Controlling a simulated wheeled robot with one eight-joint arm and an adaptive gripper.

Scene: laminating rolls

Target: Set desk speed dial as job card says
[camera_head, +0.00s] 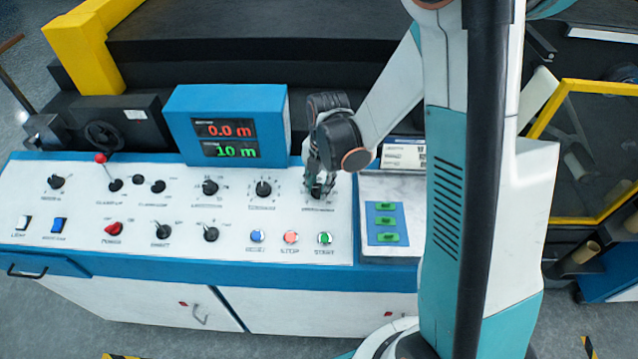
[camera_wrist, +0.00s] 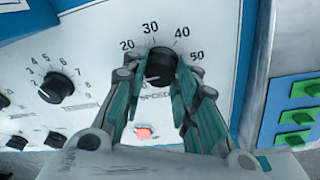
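The speed dial (camera_wrist: 160,66) is a black knob on the white desk panel, with 20, 30, 40 and 50 around its top and a partly covered SPEED label below. My gripper (camera_wrist: 159,82) has one teal finger on each side of the knob, with the tips close against its sides. I cannot tell whether they press on it. In the head view my gripper (camera_head: 316,188) comes down over the dial, which is mostly hidden. The knob's exact pointer setting is unclear. A white card with print (camera_head: 404,154) stands behind the right panel; its text is too small to read.
A blue display (camera_head: 230,128) reads 0.0 m in red and 10 m in green. Another dial (camera_head: 263,188) sits left of my gripper. Blue, red and green push buttons (camera_head: 291,237) lie in front. Green buttons (camera_head: 386,221) are on the right panel.

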